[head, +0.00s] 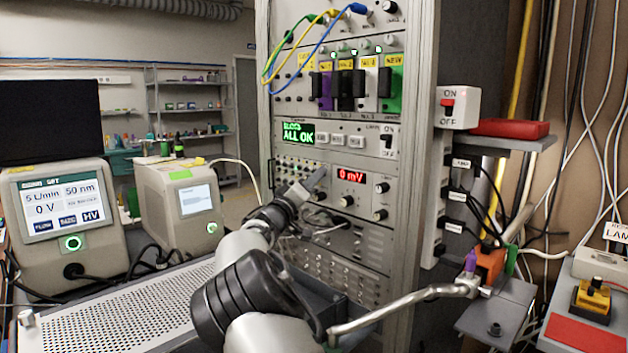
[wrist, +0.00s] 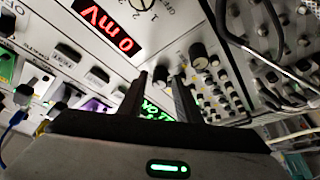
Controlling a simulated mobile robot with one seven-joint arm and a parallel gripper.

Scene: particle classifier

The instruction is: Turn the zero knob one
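The rack panel with the red "0 mV" display (head: 352,175) also shows, turned over, in the wrist view (wrist: 100,26). Just below the display is a dark selector knob (head: 347,201), cut by the top edge in the wrist view (wrist: 144,4). Another round black knob (wrist: 198,54) is just beyond the right fingertip in the wrist view; my gripper appears to cover it in the head view. No "zero" label is readable. My gripper (head: 316,182) is in front of the panel.
The green "ALL OK" display (head: 299,132) is above the panel. Black knobs (head: 382,187) are right of the red display. A jack panel (wrist: 222,85) with several small plugs lies beside the black knob. Loose black cables (wrist: 250,45) cross the wrist view.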

